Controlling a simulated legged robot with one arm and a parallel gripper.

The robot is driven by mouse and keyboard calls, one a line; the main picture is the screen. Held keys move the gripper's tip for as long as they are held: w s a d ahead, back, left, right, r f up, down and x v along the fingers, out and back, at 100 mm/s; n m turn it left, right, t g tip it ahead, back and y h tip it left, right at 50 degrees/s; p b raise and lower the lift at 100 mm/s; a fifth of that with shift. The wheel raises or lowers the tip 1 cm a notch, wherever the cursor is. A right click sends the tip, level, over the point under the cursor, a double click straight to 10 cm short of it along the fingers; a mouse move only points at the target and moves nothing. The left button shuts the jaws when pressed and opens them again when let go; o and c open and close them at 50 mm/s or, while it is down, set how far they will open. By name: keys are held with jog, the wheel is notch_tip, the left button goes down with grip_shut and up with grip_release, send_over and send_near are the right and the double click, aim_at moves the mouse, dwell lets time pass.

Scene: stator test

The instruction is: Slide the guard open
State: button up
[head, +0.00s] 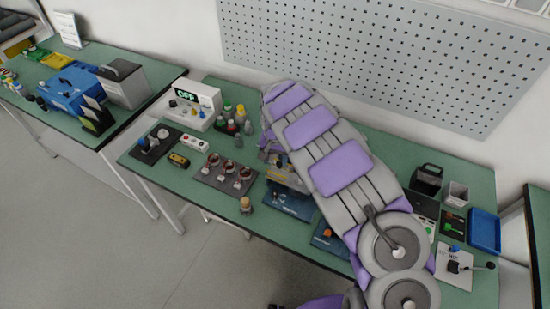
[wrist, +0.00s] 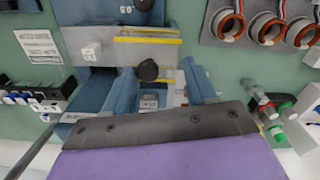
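The guard (wrist: 160,53) appears in the wrist view as a pale panel between yellow edges, on a blue fixture (wrist: 92,92). A round dark knob (wrist: 147,70) stands at the guard's lower part. My gripper (wrist: 159,66) is open, with one blue-grey finger on each side of the knob. In the head view the blue fixture (head: 290,203) with a yellow edge is partly behind my arm, and the fingertips are hidden.
Coil parts (head: 228,173) sit on a dark plate left of the fixture. Bottles (head: 240,115) and a lit display box (head: 195,106) stand behind them. A blue tray (head: 484,232) and black bin (head: 427,180) are at right. The pegboard wall (head: 390,55) is behind.

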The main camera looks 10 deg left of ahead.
jog(key=shift+d+r, duration=0.15)
jog(key=shift+d, duration=0.55)
jog(key=shift+r, duration=0.1)
jog(key=r, duration=0.5)
jog(key=a+r+p, duration=0.1)
jog(key=r, duration=0.1)
jog(key=shift+r, duration=0.3)
notch_tip(320, 180, up, 9)
send_over(277, 162)
jog(key=shift+d+r+p, duration=0.15)
jog(key=shift+p, duration=0.25)
jog(key=shift+d, duration=0.15)
